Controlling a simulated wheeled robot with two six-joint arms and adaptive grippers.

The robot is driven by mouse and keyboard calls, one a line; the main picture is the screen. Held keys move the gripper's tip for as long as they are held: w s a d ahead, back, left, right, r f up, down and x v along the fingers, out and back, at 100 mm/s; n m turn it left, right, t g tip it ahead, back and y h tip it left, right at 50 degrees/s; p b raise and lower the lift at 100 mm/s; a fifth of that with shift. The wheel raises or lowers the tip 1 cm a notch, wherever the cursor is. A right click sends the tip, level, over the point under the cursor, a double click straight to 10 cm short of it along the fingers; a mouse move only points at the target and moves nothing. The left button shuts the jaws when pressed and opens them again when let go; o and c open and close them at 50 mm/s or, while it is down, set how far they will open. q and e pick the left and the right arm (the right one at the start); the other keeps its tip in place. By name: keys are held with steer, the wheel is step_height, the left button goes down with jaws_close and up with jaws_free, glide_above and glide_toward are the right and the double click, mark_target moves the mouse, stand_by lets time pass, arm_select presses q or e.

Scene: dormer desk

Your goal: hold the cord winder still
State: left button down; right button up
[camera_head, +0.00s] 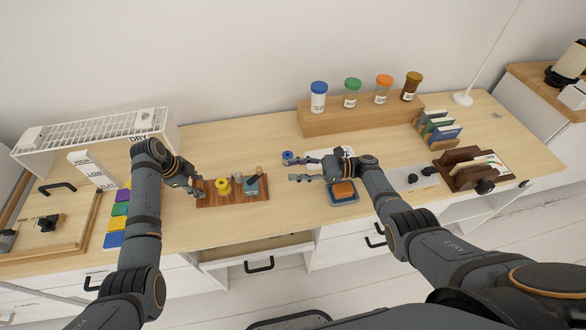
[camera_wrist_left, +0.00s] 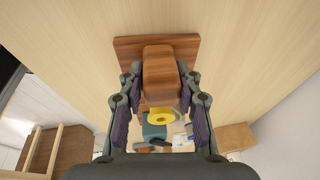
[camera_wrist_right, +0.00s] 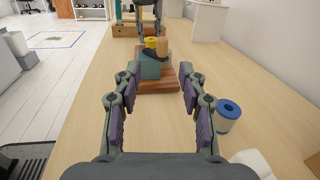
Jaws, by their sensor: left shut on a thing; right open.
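The cord winder is a dark wooden board (camera_head: 232,200) with a yellow spool (camera_head: 222,186), a teal block (camera_head: 252,187) and a light wooden peg (camera_head: 259,171) on it. My left gripper (camera_head: 195,190) is shut on the brown wooden block (camera_wrist_left: 160,75) at the board's left end; the left wrist view shows one finger on either side of it. My right gripper (camera_head: 292,170) is open and empty, right of the winder and apart from it. The right wrist view shows the board (camera_wrist_right: 160,85) beyond its fingertips. Its blue-topped white container (camera_wrist_right: 228,112) stands outside the fingers.
An orange block on a blue tray (camera_head: 345,201) sits below my right gripper. Jars with coloured lids stand on a wooden riser (camera_head: 340,122) at the back. A white rack (camera_head: 80,140) and coloured tabs (camera_head: 120,209) are at left. Bare desk lies behind the winder.

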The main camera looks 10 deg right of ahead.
mark_target(259, 168)
steer(key=a+r+h, duration=0.4)
steer(key=r+h, duration=0.5)
steer(key=shift+m+g, duration=0.3)
steer(key=x, duration=1.1)
steer(key=shift+w+a+f, duration=0.1)
steer(key=shift+a+f, duration=0.05)
steer(key=shift+f, duration=0.15)
jaws_close()
